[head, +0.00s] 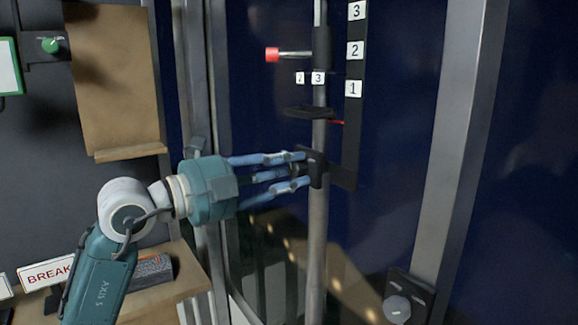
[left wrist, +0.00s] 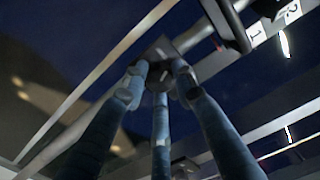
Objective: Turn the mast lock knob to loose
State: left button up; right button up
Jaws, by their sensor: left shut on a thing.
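The mast (head: 317,215) is a grey upright pole in front of a dark blue wall. A dark collar (head: 318,168) sits on it, and the mast lock knob appears to be on the collar's left side. My left gripper (head: 298,170) reaches in from the left, its blue fingers shut on the knob. In the left wrist view my fingers (left wrist: 158,85) close around a small dark round part, the knob (left wrist: 160,76). The fingers hide most of it, so its turn position cannot be read. My right gripper is not in view.
A red-tipped lever (head: 272,54) sticks out left from the mast above. A dark scale strip (head: 355,120) with labels 1, 2 and 3 stands right of the mast. A grey knob (head: 397,308) sits on a plate low on the right. A wooden shelf (head: 165,290) is lower left.

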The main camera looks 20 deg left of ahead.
pick_arm(q)
jog(key=n+p, duration=0.2)
jog(key=n, duration=0.1)
jog(key=shift+a+r, duration=0.1)
jog(key=shift+r, duration=0.15)
jog(key=shift+n, duration=0.6)
jog(key=shift+f, duration=0.1)
jog(key=o, duration=1.1)
jog(key=shift+o, duration=0.3)
jog(key=shift+f, duration=0.1)
